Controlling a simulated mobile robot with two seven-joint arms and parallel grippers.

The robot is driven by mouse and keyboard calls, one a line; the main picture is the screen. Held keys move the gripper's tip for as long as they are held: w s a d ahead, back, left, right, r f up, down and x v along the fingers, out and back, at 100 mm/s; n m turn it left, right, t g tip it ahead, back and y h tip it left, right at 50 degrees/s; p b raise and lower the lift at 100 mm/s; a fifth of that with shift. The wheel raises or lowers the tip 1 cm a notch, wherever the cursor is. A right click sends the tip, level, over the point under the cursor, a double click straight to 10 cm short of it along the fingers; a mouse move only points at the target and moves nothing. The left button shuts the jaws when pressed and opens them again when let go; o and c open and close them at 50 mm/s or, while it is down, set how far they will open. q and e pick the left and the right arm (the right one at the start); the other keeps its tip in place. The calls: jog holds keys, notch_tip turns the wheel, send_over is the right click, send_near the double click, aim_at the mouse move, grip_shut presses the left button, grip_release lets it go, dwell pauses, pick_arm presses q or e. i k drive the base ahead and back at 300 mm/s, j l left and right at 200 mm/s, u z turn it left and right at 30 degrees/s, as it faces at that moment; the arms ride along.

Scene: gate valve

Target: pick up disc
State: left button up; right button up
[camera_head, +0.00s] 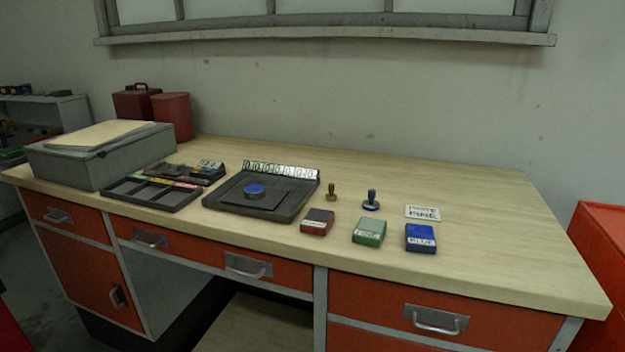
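A small round blue-topped disc (254,190) lies on the raised plate of a dark tray (225,203) on the desk, left of the picture's middle. A row of white number tiles (281,170) stands along the tray's back edge. Neither of my grippers shows in the head view. Nothing touches the disc from above, and it is in full view.
The wooden desk (480,240) carries a dark compartment tray (150,193), a grey box (100,160), red (317,221), green (369,232) and blue (420,238) pads, two stamps (371,200) and a white card (422,212). The desk's right end is clear.

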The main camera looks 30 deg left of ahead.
aim_at(253, 193)
jog(key=u, duration=1.3)
jog(key=i+j+z, duration=0.2)
jog(key=j, duration=0.15)
jog(key=i+j+z, duration=0.25)
jog(key=j, duration=0.15)
jog(key=j+z, duration=0.2)
jog(key=j, duration=0.15)
